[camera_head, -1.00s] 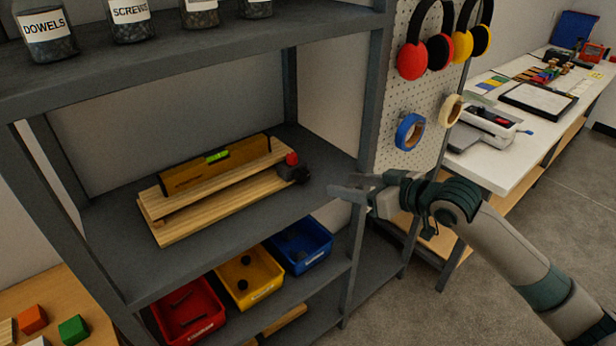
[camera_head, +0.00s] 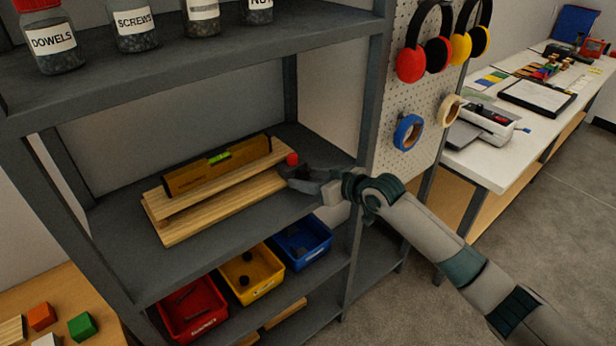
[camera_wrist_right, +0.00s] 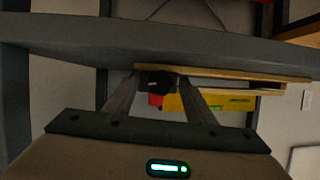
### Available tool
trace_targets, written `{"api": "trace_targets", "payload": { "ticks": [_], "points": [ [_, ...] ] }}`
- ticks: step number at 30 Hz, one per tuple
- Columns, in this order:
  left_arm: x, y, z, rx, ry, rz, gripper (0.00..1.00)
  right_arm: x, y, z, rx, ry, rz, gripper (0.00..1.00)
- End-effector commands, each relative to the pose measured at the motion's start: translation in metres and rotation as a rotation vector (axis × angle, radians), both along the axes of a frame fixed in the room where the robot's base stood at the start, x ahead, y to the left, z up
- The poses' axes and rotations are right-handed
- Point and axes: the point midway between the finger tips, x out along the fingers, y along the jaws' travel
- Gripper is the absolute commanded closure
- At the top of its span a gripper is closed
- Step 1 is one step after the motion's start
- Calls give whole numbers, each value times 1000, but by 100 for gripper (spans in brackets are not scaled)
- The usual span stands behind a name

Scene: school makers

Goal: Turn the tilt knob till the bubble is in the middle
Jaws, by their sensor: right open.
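A yellow-brown spirit level (camera_head: 195,176) with a green vial (camera_head: 219,157) lies on the upper of two wooden boards on the middle shelf; the bubble is too small to place. The black tilt knob (camera_wrist_right: 155,80), with a pale mark, is at the boards' right end beside a red part (camera_head: 292,159). In the head view my right gripper (camera_head: 290,178) largely hides the knob. In the right wrist view my right gripper (camera_wrist_right: 160,84) is open, with the knob showing between its fingertips; contact is unclear. My left gripper is not in view.
The shelf board (camera_head: 130,265) and its right post (camera_head: 360,180) are close to my right arm. Red (camera_head: 193,310), yellow (camera_head: 252,275) and blue (camera_head: 302,243) bins stand below. Labelled jars (camera_head: 134,30) stand above. A pegboard (camera_head: 425,80) with tape and earmuffs is to the right.

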Motion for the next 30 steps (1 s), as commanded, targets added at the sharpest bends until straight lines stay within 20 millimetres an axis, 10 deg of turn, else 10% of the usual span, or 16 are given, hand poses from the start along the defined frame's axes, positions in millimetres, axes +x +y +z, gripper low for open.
{"api": "trace_targets", "payload": {
  "ticks": [9,15,30],
  "points": [
    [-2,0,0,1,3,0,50,1,1,0,0,-1,0,50],
    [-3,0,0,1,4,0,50,1,1,0,0,-1,0,90],
    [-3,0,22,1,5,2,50,0,4,3,-182,-133,3,90]
  ]
}}
